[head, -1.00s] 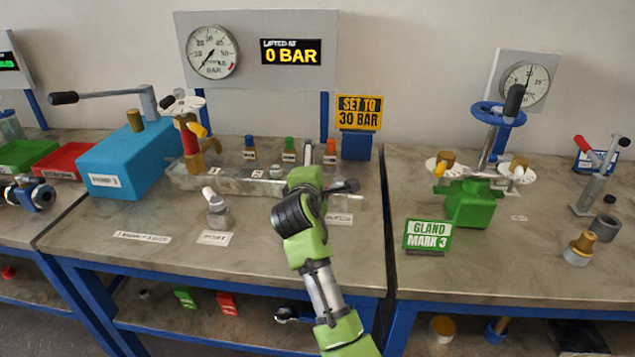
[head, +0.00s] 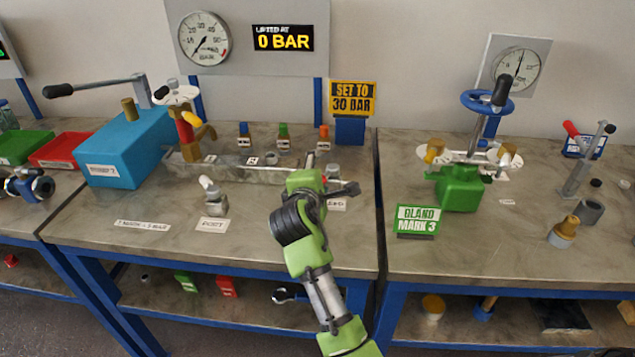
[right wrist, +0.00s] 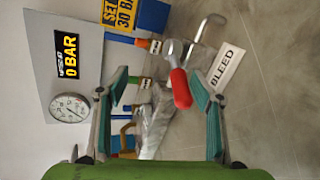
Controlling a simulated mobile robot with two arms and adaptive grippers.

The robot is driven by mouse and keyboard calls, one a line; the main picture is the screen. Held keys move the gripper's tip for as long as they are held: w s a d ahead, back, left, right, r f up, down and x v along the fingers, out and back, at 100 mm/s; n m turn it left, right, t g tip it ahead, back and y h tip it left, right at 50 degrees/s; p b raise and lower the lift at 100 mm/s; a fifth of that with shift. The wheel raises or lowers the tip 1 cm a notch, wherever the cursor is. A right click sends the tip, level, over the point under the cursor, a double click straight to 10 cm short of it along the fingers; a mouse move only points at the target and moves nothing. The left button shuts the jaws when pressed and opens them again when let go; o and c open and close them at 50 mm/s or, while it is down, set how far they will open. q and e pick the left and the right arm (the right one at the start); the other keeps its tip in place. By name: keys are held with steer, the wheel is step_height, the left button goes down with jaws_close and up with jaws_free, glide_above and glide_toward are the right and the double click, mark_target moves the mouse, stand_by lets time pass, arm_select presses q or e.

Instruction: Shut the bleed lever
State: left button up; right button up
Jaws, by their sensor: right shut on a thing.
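The bleed lever (right wrist: 180,90) has a red grip and shows in the right wrist view beside a bent metal pipe (right wrist: 207,30) and the BLEED label (right wrist: 226,68). My right gripper (right wrist: 157,76) has its two teal pads on either side of the red grip, which lies close against the right-hand pad. It is shut on the lever, though the pads look well apart. In the head view my right gripper (head: 346,188) hides the lever and part of its label (head: 337,204). My left gripper is not in view.
A clear trough (head: 235,172) runs behind my gripper, with coloured-top bottles behind it. A grey fitting (head: 213,196) stands to the left. The panel display (head: 284,38) reads 0 BAR, beside a round gauge (head: 203,38). The front bench (head: 160,255) has free room.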

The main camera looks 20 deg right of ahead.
steer(key=r, duration=0.1)
steer(key=a+r, duration=0.1)
steer(key=r, duration=0.1)
steer(key=shift+a+r+t, duration=0.2)
steer(key=shift+r+t, duration=0.1)
steer(key=shift+t, duration=0.1)
steer(key=shift+c, duration=0.3)
steer(key=v, duration=0.2)
steer(key=p+v, duration=0.1)
steer(key=v, duration=0.1)
steer(key=shift+s+a+r, duration=0.2)
steer(key=shift+a+r, duration=0.05)
steer(key=shift+r, duration=0.1)
steer(key=shift+c, duration=1)
arm_select(q)
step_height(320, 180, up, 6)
steer(key=p, duration=0.5)
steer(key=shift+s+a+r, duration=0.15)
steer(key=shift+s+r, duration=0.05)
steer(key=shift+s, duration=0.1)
arm_select(e)
steer(key=s+a, duration=0.2)
steer(key=s, duration=0.5)
steer(key=shift+s+a, duration=0.15)
steer(key=shift+s, duration=0.2)
arm_select(q)
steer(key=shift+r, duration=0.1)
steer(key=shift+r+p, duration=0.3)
steer(key=shift+p, duration=0.1)
